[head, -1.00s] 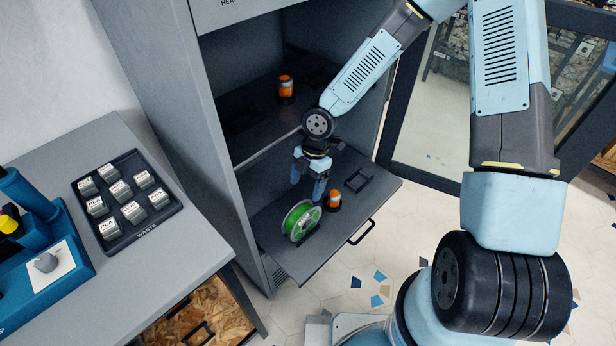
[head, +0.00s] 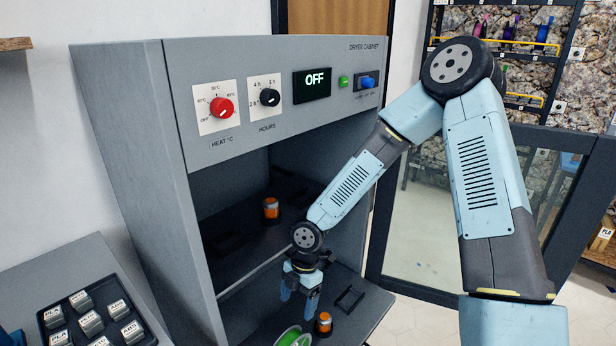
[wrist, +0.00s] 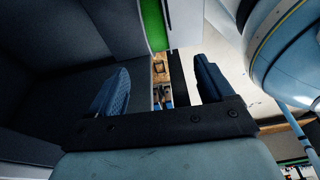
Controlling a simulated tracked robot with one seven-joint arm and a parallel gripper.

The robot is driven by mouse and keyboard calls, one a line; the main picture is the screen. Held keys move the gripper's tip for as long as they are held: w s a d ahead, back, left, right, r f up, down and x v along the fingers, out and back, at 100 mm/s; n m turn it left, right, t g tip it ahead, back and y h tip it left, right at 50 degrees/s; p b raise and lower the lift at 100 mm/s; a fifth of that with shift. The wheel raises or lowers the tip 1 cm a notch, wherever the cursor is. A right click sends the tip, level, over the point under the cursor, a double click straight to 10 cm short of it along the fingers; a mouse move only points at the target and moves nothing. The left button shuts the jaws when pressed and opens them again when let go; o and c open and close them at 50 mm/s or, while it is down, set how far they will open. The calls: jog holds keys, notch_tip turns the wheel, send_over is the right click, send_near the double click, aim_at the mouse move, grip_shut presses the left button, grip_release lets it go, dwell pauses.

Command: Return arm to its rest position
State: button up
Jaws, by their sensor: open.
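My gripper (head: 299,292) is open and empty in the head view, pointing down just above the pulled-out lower shelf (head: 365,305) of the dryer cabinet (head: 130,150). In the wrist view its two blue fingers (wrist: 155,92) stand apart with nothing between them. A green spool (head: 293,338) lies below the gripper, cut off by the picture's bottom edge; a green strip of it (wrist: 153,25) shows in the wrist view. My arm reaches in from the right, bent at a high elbow.
An orange-and-black canister (head: 323,324) stands beside the spool, another (head: 271,209) on the upper shelf. The cabinet's panel has a red knob (head: 222,107), a black knob (head: 270,97) and a display (head: 312,85) reading OFF. A tray of labelled blocks (head: 60,290) is at lower left. A glass door (head: 440,220) stands right.

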jog(key=w+d+r+m+t+h, duration=0.1)
jog(key=d+r+m+t+h, duration=0.1)
jog(key=d+r+m, duration=0.6)
jog(key=w+d+r+m+t+h, duration=0.2)
jog(key=d+r+m, duration=0.3)
jog(key=d+r, duration=0.6)
jog(key=s+d+r+m+t+y, duration=0.1)
jog(key=s+d+r+m+t, duration=0.1)
jog(key=s+d+r+m, duration=0.2)
jog(key=s+d+r+m+t+y, duration=0.1)
jog(key=s+d+r+m, duration=0.3)
jog(key=s+r+m, duration=0.6)
notch_tip(320, 180, up, 6)
jog(key=shift+s+r+m+t, duration=0.15)
jog(key=shift+s+m+t, duration=0.2)
jog(key=shift+s, duration=0.8)
